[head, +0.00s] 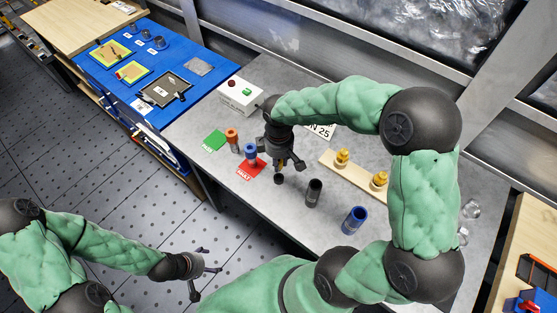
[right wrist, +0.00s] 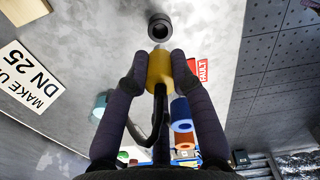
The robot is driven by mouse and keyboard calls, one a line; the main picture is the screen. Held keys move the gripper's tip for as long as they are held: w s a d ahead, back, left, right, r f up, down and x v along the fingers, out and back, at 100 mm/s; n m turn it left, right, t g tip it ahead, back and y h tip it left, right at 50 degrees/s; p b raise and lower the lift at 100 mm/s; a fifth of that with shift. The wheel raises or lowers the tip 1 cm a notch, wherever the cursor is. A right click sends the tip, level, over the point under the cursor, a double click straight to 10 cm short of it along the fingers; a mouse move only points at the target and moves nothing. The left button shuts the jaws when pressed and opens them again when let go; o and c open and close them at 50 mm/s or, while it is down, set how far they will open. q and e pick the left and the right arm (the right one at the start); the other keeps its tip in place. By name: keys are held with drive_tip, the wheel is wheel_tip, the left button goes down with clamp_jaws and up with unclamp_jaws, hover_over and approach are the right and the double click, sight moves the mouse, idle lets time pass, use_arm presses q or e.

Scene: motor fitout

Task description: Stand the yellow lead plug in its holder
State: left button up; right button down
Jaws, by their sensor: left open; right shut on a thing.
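The yellow plug (right wrist: 160,70) is between the dark fingers of my right gripper (right wrist: 157,82) in the right wrist view. My left gripper (head: 207,272) is open and empty, left of the table.
Orange (head: 232,137) and blue (head: 250,152) pieces stand near the red FAULT card (head: 251,169) and green card (head: 214,140). A blue open cylinder (head: 355,220) stands front right. A wooden strip (head: 361,171) bears brass fittings. A white box (head: 240,96) stands behind.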

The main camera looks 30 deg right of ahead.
drive_tip(key=shift+f+b, duration=1.2)
drive_tip(key=shift+f, duration=0.7)
idle(0.5)
drive_tip(key=shift+f+b, duration=0.85)
drive_tip(key=shift+f, duration=0.65)
idle(0.4)
drive_tip(key=shift+c, duration=2.4)
unclamp_jaws()
drive_tip(key=shift+r, duration=0.1)
drive_tip(key=shift+r+p, duration=2.55)
drive_tip(key=shift+r, duration=0.4)
